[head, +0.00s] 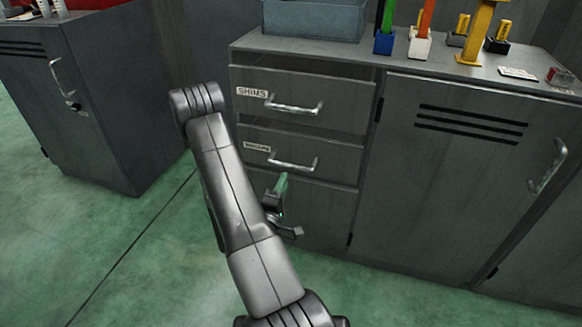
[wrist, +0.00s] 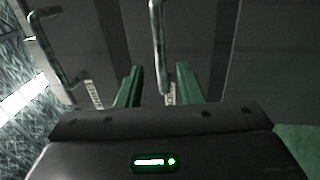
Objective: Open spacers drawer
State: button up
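The grey cabinet has two stacked drawers. The upper drawer (head: 345,98) is labelled SHIMS and has a bar handle (head: 294,104). The lower drawer (head: 340,160) has a label (head: 257,147) too blurred to read for certain and a bar handle (head: 294,164). Both drawers look closed. My gripper (head: 281,184), with green fingers, is just below the lower handle in the head view. In the wrist view, my gripper (wrist: 159,78) is open, its fingers apart. The lower handle (wrist: 158,35) lines up between them; contact cannot be told. The upper handle (wrist: 45,45) is left.
A cabinet door (head: 455,180) with a vertical handle (head: 548,167) is right of the drawers. The worktop holds a grey bin (head: 313,19) and coloured holders. Another cabinet (head: 110,100) stands at left. Green floor (head: 120,240) is clear between the cabinets.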

aim_at(291, 166)
jog(key=x, duration=0.8)
jog(key=shift+b, duration=0.4)
jog(key=shift+c, duration=0.4)
grip_shut()
